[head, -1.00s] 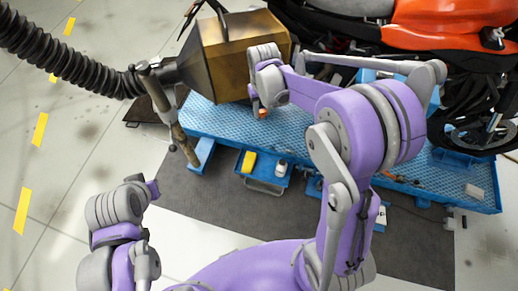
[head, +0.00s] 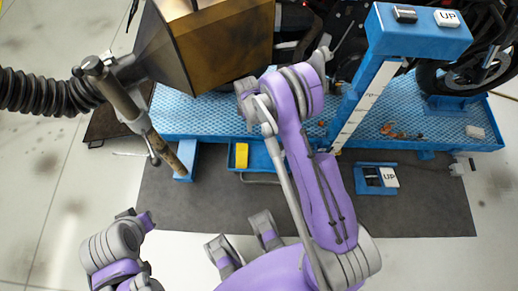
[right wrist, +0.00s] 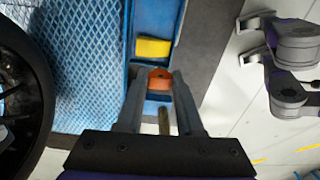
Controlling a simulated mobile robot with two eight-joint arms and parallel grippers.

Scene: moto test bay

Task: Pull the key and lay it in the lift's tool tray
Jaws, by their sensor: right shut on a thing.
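The key shows as an orange piece (right wrist: 160,79) between my right gripper's fingers (right wrist: 157,88) in the right wrist view. My right gripper (head: 250,122) is shut on it, and its shank is hard to make out. In the head view my right forearm and wrist hide the key. The lift's blue tool tray (head: 268,160) hangs on the platform's front edge, just below and right of the gripper, partly covered by my right arm. A yellow block (head: 241,155) lies in the tray and also shows beyond the fingertips in the right wrist view (right wrist: 153,48).
The blue lift platform (head: 200,115) lies behind the tray. A brown extraction hood (head: 215,45) with a black hose (head: 40,92) stands at upper left. A blue post (head: 365,100) with an UP button rises at right, and a pedal box (head: 376,179) stands on the floor mat.

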